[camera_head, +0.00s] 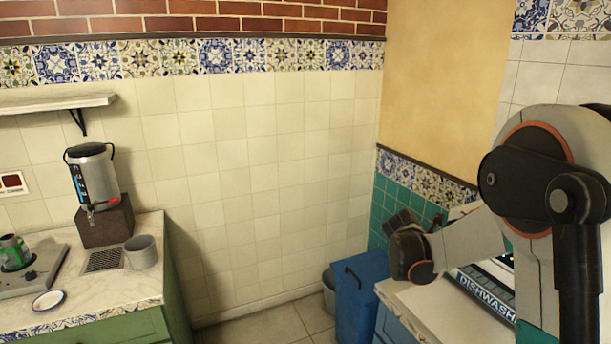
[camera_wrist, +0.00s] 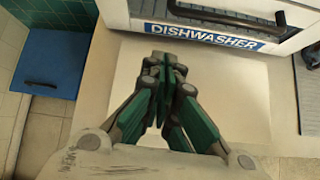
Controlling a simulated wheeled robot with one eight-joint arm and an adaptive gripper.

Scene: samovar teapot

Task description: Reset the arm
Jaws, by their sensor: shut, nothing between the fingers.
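My arm shows at the right of the head view, bent, with its wrist (camera_head: 412,255) above the right counter. My gripper (camera_wrist: 163,70) shows in the middle of the wrist view, with its green-padded fingers together and nothing between them. It hangs over a pale counter top (camera_wrist: 240,90), in front of the dishwasher (camera_wrist: 205,35). In the head view the arm hides part of the dishwasher (camera_head: 485,293), and the fingers are hard to make out there.
A blue bin (camera_head: 360,300) stands on the floor left of the right counter. On the left counter are a metal samovar (camera_head: 92,175) on a brown block, a grey mug (camera_head: 141,251), a small dish (camera_head: 49,299) and a stove with a teapot (camera_head: 14,253).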

